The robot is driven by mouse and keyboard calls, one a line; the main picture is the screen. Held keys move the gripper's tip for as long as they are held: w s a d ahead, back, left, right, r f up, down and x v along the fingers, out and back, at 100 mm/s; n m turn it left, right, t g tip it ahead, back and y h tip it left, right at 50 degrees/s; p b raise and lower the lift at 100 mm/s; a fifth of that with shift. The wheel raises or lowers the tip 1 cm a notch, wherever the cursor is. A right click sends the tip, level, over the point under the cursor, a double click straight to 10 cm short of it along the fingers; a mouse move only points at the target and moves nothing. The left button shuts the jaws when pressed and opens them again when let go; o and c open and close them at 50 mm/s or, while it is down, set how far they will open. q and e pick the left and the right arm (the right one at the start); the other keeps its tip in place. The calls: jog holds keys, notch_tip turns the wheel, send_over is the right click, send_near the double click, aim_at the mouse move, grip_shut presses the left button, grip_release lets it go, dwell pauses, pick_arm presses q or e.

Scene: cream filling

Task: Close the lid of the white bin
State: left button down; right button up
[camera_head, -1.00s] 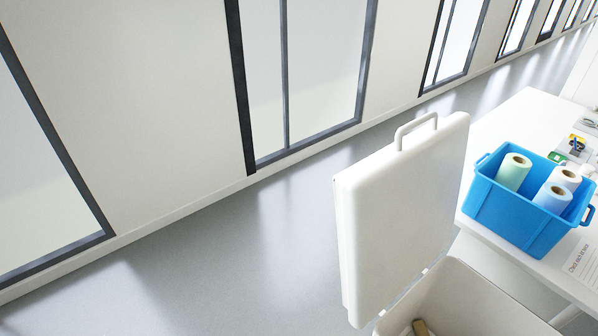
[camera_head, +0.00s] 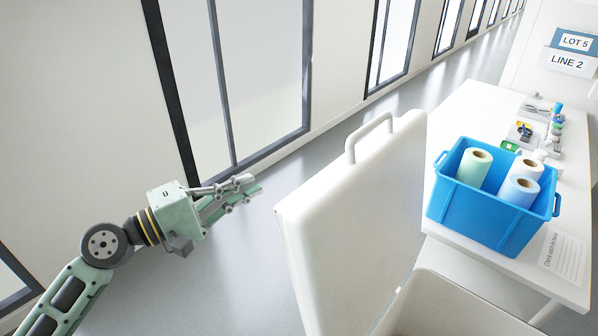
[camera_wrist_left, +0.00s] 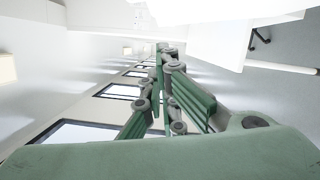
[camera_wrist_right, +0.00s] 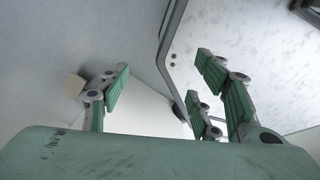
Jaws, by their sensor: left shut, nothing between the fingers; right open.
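The white bin (camera_head: 440,305) is at the bottom of the head view, its inside partly cut off by the frame edge. Its white lid (camera_head: 360,225) stands up open, with a handle (camera_head: 370,136) on its top edge. My left gripper (camera_head: 252,186) is left of the lid, apart from it, with its fingers shut and empty and pointing toward the lid. The left gripper's fingers (camera_wrist_left: 162,75) also show in the left wrist view. My right gripper (camera_wrist_right: 160,95) is open with nothing between its fingers; it is outside the head view.
A white table (camera_head: 470,110) stands right of the bin. On it are a blue crate (camera_head: 485,222) with several paper rolls, a printed sheet (camera_head: 564,255) and small items at the back. Grey floor (camera_head: 235,265) left of the lid is free.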

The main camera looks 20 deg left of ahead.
pick_arm(q)
jog(key=w+d+r+p, duration=0.1)
jog(key=w+d+p, duration=0.6)
jog(key=d+p, duration=0.1)
jog(key=shift+d, duration=0.4)
pick_arm(e)
notch_tip(320, 180, up, 8)
jog(key=w, duration=0.1)
jog(key=shift+a, duration=0.25)
pick_arm(q)
jog(key=shift+r, duration=0.15)
pick_arm(e)
jog(key=shift+d+r, duration=0.1)
